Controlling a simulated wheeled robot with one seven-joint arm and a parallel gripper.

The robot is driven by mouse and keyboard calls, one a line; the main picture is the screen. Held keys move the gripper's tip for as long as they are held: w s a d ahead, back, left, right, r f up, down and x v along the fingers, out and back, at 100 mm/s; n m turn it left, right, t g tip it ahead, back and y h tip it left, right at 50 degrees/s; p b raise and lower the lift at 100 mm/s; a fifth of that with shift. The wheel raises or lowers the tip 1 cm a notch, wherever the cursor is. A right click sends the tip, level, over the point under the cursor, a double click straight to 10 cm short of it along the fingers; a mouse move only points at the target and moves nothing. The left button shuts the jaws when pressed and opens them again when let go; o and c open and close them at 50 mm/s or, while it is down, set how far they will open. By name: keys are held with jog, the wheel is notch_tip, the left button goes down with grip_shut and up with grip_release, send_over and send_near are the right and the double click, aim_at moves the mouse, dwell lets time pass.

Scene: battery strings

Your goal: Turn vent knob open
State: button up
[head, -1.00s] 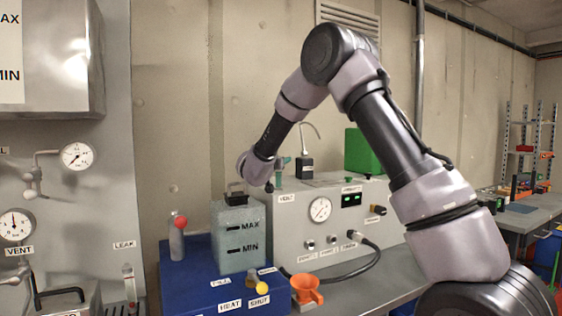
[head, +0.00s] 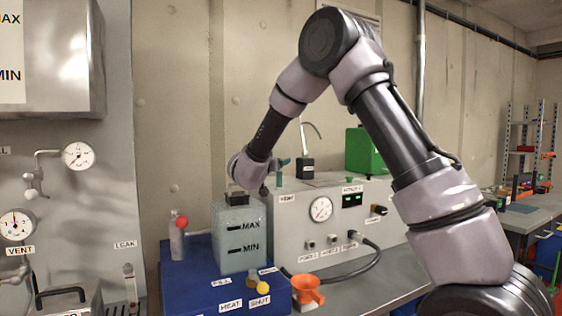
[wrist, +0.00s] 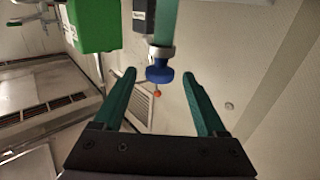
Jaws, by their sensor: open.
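A blue knob (wrist: 159,73) with a pale metal collar sits on the end of a teal cylinder (wrist: 165,22) in the wrist view. My gripper (wrist: 160,76) is open, with its two green fingers either side of the knob's line. The knob shows between the fingertips, and no contact is visible. I cannot tell how deep it lies between them. In the head view my wrist hangs above and behind the MAX/MIN tank (head: 238,240), and my fingers are not clear there. A small teal upright (head: 279,174) shows just right of my wrist. Any VENT lettering beside the knob is unreadable.
A grey instrument box (head: 335,222) with a gauge stands right of the tank. A black hooked device (head: 306,168) and a green box (head: 364,151) are on it. A bottle with a red ball (head: 177,240) stands left.

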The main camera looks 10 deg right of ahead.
jog(key=v, duration=0.5)
jog(key=shift+s+a, duration=0.15)
jog(key=shift+s, duration=0.2)
jog(key=shift+r, duration=0.1)
jog(key=s+d+r+n+g+y, duration=0.1)
jog(key=s+d+r+g+y, duration=0.1)
jog(key=s+d+r+y, duration=0.7)
jog(key=s+d+f+g, duration=0.2)
jog(key=s+d, duration=0.1)
jog(key=s, duration=0.5)
jog(key=s+d+f+g, duration=0.2)
jog(key=s+d, duration=0.1)
jog(key=s, duration=0.6)
jog(key=s+d+f+g, duration=0.3)
jog(key=s, duration=0.6)
jog(key=shift+y, duration=0.4)
jog(key=shift+s, duration=0.15)
